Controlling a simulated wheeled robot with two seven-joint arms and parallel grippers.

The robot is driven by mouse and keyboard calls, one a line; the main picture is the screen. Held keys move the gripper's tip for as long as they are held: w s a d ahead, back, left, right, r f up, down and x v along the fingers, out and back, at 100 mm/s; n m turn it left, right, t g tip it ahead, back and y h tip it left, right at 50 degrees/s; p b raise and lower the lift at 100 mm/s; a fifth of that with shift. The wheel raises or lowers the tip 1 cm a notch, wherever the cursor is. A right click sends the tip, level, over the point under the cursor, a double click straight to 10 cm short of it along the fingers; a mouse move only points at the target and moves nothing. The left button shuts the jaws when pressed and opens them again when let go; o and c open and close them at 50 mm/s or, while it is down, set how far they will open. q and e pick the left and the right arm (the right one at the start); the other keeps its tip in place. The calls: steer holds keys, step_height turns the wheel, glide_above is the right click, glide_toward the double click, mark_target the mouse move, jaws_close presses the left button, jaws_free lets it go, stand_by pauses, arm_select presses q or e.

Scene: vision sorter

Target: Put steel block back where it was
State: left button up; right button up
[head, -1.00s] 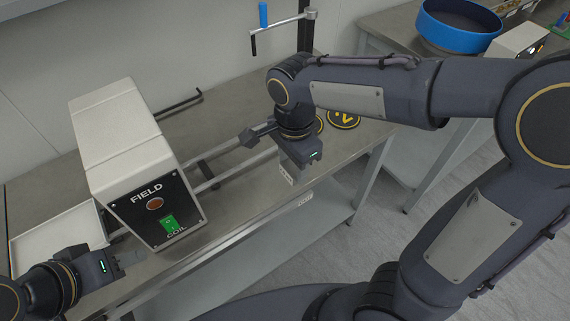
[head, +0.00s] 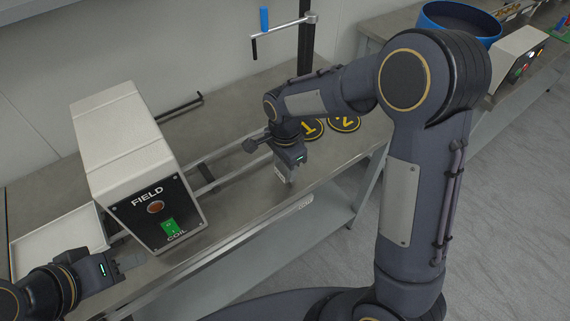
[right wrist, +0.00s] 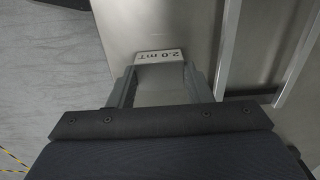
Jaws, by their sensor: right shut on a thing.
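My right gripper (head: 286,178) is shut on a small grey block, which I take to be the steel block (right wrist: 163,92).
Two black discs with yellow marks, one left (head: 311,129) and one right (head: 343,121), lie on the bench (head: 235,105) behind my right gripper. Metal rails (head: 205,178) run from the box. A white tray (head: 55,238) is at left.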

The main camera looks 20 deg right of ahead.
steer(key=shift+f, duration=0.15)
steer(key=o, duration=1.4)
steer(key=shift+c, duration=0.2)
